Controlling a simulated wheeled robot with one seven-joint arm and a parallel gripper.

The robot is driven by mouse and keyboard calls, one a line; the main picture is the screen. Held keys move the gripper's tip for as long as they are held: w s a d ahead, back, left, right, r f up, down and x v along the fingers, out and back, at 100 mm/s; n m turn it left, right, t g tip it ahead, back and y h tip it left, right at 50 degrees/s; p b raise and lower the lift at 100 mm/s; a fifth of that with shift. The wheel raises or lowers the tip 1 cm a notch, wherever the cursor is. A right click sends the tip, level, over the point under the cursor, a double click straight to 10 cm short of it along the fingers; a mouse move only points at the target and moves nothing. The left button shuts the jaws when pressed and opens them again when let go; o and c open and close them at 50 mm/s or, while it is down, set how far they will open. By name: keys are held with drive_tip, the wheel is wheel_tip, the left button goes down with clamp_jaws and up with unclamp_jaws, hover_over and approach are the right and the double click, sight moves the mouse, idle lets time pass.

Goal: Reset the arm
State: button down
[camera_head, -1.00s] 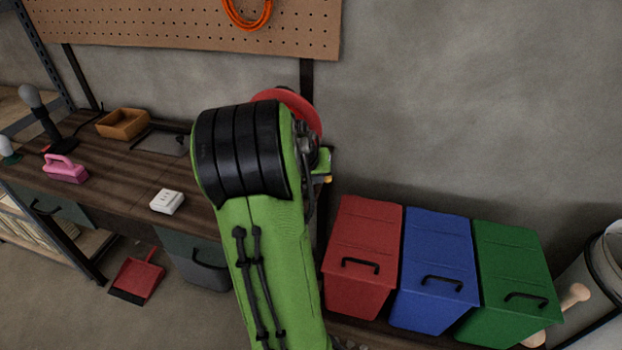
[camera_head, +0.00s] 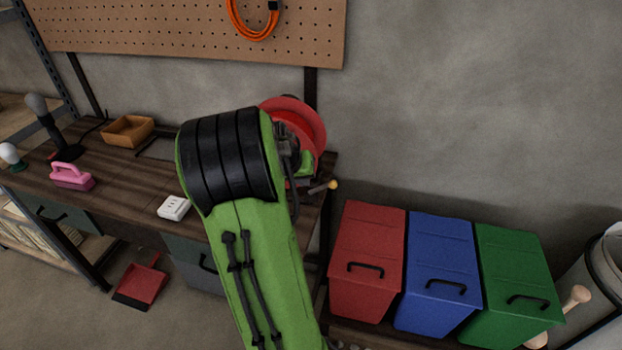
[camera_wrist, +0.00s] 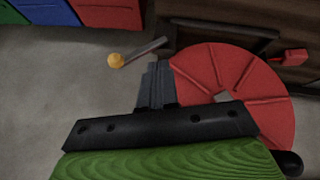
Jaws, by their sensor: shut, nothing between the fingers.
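My gripper (camera_wrist: 155,78) shows in the wrist view with its two dark fingers together, holding nothing. In the head view my green arm with black bands rises through the middle and hides the gripper. No cloth is in view. In the wrist view a segmented red disc (camera_wrist: 230,80) lies just right of the fingers. I cannot tell whether they touch it. The same disc (camera_head: 312,118) is partly hidden behind my arm in the head view.
Red (camera_head: 368,240), blue (camera_head: 441,250) and green (camera_head: 512,265) bins stand right.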

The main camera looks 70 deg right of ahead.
drive_tip(key=w+a+r+n+t+y+p, duration=0.1)
drive_tip(key=w+a+r+n+t+p, duration=0.15)
drive_tip(key=a+r, duration=0.9)
drive_tip(key=w+a+n+t+y, duration=0.25)
drive_tip(key=a+n, duration=0.25)
drive_tip(key=a, duration=1.1)
drive_tip(key=s+a+n+y, duration=0.1)
drive_tip(key=s+a+n, duration=0.2)
drive_tip(key=a, duration=0.3)
drive_tip(key=s+a+n+t+y, duration=0.1)
drive_tip(key=s+a+n+y, duration=0.1)
drive_tip(key=s+a, duration=0.3)
drive_tip(key=shift+a+n+p, duration=0.3)
drive_tip(key=shift+a+n, duration=0.45)
drive_tip(key=shift+a, duration=0.4)
drive_tip(key=shift+s, duration=0.15)
